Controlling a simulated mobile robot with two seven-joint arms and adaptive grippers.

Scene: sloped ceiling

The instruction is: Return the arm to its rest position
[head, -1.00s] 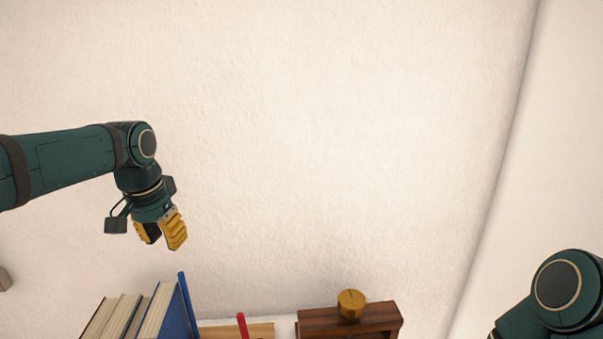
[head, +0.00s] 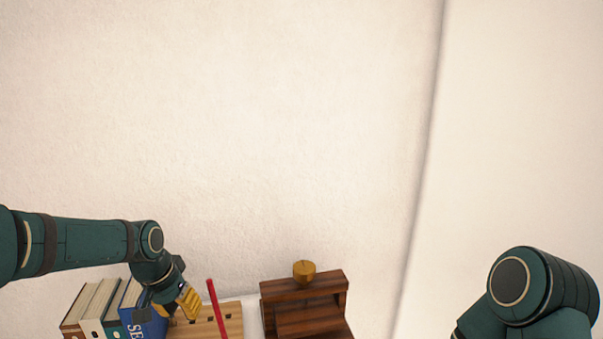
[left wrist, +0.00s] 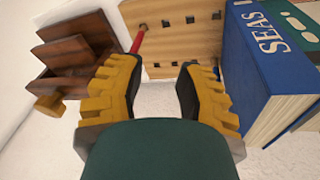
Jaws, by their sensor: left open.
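My left gripper (head: 184,303) shows in the head view at the lower left, in front of the blue book and beside the pale wooden board. In the left wrist view its two yellow fingers (left wrist: 160,85) are apart with nothing between them. My right arm (head: 535,290) comes in at the lower right of the head view, bent. Its gripper is out of the picture.
Several upright books (head: 103,308) stand at the lower left, with a blue book (left wrist: 262,75) nearest the gripper. A pale wooden board (head: 228,317) with holes has a red stick (head: 216,306) at it. A dark wooden stand (head: 306,305) bears a gold knob-like piece (head: 304,272). The wall above is bare.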

